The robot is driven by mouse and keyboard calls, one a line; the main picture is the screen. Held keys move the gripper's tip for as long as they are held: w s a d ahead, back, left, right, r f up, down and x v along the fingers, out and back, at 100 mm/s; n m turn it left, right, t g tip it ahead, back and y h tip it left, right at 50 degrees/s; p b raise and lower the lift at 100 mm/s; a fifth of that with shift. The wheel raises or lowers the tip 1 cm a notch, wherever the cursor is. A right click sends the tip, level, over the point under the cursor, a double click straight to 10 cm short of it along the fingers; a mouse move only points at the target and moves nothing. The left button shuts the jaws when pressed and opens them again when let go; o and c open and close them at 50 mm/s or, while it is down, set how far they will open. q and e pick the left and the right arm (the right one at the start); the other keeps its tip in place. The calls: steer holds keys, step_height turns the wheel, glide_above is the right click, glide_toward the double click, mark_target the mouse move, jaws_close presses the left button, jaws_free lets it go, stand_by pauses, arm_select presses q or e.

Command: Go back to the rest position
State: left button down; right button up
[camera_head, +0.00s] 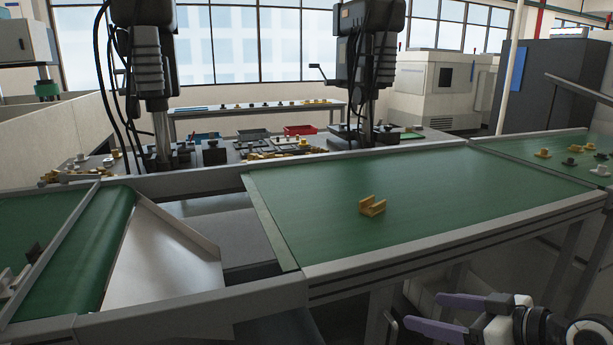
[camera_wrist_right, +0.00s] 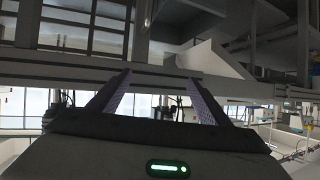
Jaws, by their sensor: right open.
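My right gripper (camera_head: 422,311) is at the lower right of the head view, in front of and below the edge of the green conveyor. Its two purple fingers are apart with nothing between them. In the right wrist view, the fingers (camera_wrist_right: 160,77) also stand apart and empty, with the underside of the conveyor frame beyond them. My left gripper is not in view.
A yellow bracket-shaped part (camera_head: 372,206) lies on the green conveyor belt (camera_head: 480,185). A pale metal chute (camera_head: 160,262) slopes beside another green belt (camera_head: 75,255) at left. Several small parts lie on the far right belt (camera_head: 560,145). Machine columns stand behind.

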steer(key=s+a+f+m+h, duration=0.15)
steer(key=s+f, duration=0.35)
steer(key=f, duration=0.5)
steer(key=s+a+f+m+h, duration=0.1)
steer(key=s+a+f+m, duration=0.1)
steer(key=s+f, duration=0.6)
steer(key=s+a+f+m+g+h, duration=0.1)
steer(key=s+a+f+h, duration=0.1)
steer(key=s+f, duration=1)
steer(key=shift+s+a+h, duration=0.35)
steer(key=shift+s+a, duration=0.25)
steer(key=shift+a, duration=0.1)
